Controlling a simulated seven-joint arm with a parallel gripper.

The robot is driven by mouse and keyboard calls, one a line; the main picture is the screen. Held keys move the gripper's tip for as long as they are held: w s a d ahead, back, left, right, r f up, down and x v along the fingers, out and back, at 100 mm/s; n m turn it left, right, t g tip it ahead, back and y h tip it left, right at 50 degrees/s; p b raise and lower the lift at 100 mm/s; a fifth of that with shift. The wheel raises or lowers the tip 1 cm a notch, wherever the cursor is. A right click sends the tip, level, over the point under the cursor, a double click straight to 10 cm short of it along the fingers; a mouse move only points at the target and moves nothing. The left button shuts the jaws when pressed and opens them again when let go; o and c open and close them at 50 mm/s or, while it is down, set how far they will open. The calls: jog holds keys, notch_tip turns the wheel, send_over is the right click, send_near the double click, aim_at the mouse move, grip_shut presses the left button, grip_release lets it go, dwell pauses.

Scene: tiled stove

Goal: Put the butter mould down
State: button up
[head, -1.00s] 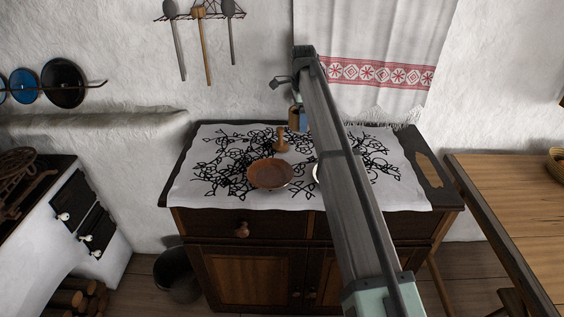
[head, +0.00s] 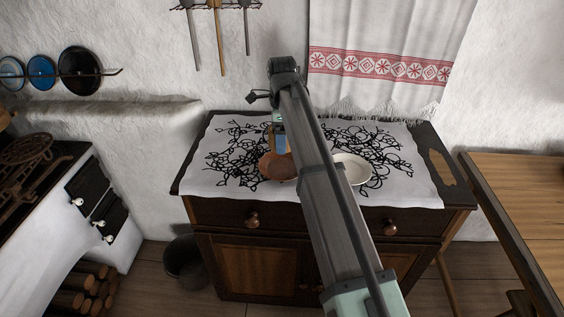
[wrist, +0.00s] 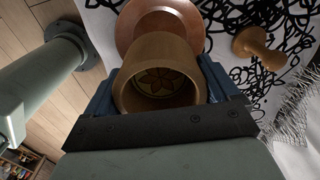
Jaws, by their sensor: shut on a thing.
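The butter mould (wrist: 150,52), a round wooden cup with a flower pattern inside, is between the blue fingers of my gripper (wrist: 160,85) in the wrist view. My gripper is shut on it. The reddish-brown dish (wrist: 184,18) shows behind and below the mould. In the head view my gripper (head: 279,142) is at the back edge of that dish (head: 277,167), over the cloth-covered cabinet top. The mould is mostly hidden there by my arm and fingers. I cannot tell how high it is above the dish.
A small turned wooden piece (wrist: 258,47) lies on the patterned cloth (wrist: 230,75) in the wrist view. A white plate (head: 354,170) stands to the right of the dish, partly behind my arm. A fringed towel (head: 385,55) hangs behind. Cloth at the right is free.

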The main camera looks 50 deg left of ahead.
aim_at(282, 167)
jog(key=shift+f, duration=4.25)
jog(key=shift+f, duration=0.15)
jog(key=o, duration=1)
jog(key=shift+c, duration=0.2)
notch_tip(282, 167, up, 12)
jog(key=shift+r, duration=0.15)
jog(key=shift+d, duration=0.1)
